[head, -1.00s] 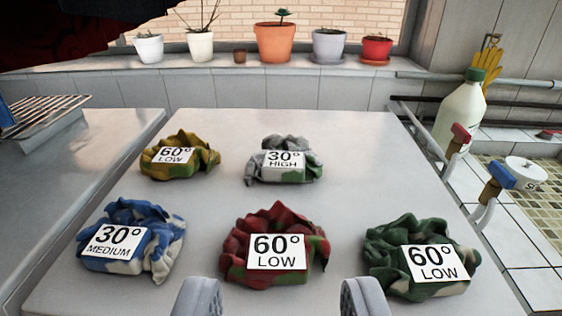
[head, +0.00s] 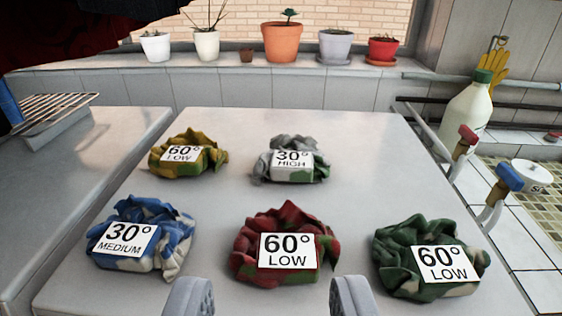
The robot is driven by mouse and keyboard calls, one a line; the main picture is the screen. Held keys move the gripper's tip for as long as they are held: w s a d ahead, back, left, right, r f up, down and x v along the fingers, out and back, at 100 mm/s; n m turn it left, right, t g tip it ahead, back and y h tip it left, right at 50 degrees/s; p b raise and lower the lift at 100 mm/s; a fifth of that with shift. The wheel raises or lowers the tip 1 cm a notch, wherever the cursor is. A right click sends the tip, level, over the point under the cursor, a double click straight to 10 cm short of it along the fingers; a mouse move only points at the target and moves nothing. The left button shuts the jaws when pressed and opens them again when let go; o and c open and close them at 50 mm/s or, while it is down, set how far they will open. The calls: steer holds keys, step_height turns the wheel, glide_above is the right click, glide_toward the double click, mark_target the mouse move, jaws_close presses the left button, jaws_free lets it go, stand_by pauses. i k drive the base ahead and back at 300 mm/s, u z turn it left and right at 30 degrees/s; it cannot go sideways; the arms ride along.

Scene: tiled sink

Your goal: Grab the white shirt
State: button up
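The yellow shirt (head: 214,155), blue shirt (head: 178,240) and dark green shirt (head: 395,255) also lie on the grey counter (head: 345,190). Taps (head: 505,182) and a bottle (head: 465,112) stand at right. Pots (head: 282,43) line the back ledge. The counter between the rows is clear.

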mark_target(297, 157)
steer(key=u, duration=2.4)
steer(key=k, duration=1.15)
steer(key=z, duration=2.2)
steer(key=i, duration=1)
